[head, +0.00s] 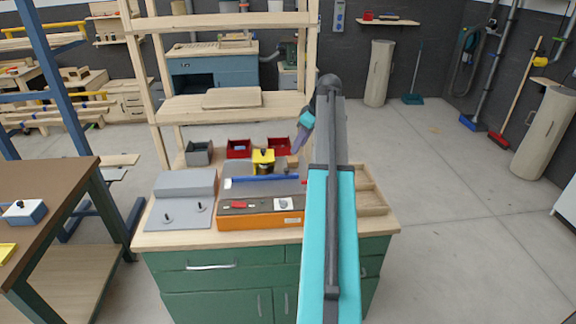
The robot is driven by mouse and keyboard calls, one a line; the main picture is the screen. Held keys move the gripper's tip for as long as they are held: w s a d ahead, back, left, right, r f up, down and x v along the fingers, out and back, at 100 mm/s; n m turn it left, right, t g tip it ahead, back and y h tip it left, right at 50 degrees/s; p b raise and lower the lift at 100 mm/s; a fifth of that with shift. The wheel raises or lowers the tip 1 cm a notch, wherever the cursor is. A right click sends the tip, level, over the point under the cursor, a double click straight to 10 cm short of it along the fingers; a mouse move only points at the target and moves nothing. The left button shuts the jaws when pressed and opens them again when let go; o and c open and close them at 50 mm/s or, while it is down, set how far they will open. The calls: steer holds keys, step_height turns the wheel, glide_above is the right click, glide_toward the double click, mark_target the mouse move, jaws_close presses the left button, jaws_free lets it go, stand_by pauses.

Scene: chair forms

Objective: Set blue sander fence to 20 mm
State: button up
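The blue fence (264,180) is a long bar lying across the grey top of the sander (235,170), in front of its yellow and black part (263,158). The sander has an orange base (250,221) and a front panel with a red control and a pale dial. A small white mark shows at the fence's left end; no scale reading is legible. My gripper (297,144) hangs above and behind the fence's right end, apart from it. It is small and partly hidden by my teal arm, so its fingers are unclear.
The sander stands on a green cabinet's wooden top (240,238). A grey machine (185,185) is at its left. Red bins (239,148) and a grey bin (199,153) stand behind. A wooden tray (372,202) lies right of my arm. Shelf posts rise behind; floor at right is open.

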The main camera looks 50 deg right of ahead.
mark_target(287, 169)
steer(key=shift+p+x, duration=1.75)
steer(key=shift+x, duration=4.4)
steer(key=shift+w, duration=0.1)
steer(key=shift+c, duration=0.5)
jaws_close()
